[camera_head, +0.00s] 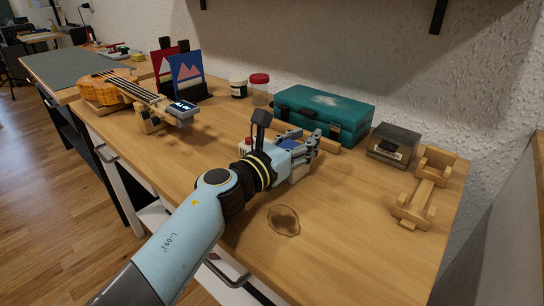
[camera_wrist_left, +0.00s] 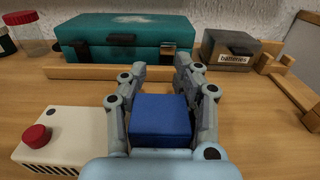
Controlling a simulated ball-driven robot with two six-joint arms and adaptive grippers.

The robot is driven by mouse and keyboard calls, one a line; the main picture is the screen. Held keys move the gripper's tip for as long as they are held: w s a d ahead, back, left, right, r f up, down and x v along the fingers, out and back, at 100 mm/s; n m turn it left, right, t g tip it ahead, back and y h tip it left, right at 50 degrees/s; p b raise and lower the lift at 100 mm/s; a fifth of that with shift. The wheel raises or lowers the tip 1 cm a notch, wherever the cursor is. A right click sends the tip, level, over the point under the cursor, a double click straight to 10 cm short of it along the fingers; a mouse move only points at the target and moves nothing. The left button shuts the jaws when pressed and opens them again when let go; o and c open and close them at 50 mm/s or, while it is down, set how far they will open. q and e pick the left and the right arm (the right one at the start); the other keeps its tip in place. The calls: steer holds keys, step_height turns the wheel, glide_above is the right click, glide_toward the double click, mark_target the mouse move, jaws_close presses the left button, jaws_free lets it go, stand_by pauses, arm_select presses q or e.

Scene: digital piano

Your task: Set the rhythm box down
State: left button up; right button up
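The rhythm box appears to be the plain blue box (camera_wrist_left: 158,118) in the left wrist view, between the two fingers of my left gripper (camera_wrist_left: 160,78). The fingers lie against its left and right sides, and its near lower part is hidden by my gripper. In the head view my left gripper (camera_head: 312,143) is low over the middle of the wooden table (camera_head: 345,215), and a little of the blue box (camera_head: 291,133) shows beside it. I cannot tell whether the box touches the table. My right gripper is not in view.
A white box with a red knob (camera_wrist_left: 38,140) stands close left of my gripper. Behind are a wooden rail (camera_wrist_left: 90,71), a teal case (camera_head: 325,112) and a grey batteries box (camera_head: 393,144). A wooden stand (camera_head: 425,190) is at right. The table's front right is clear, except a stain-like mark (camera_head: 284,220).

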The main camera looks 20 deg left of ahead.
arm_select(q)
jaws_close()
stand_by(0.8)
steer(key=shift+r, duration=0.1)
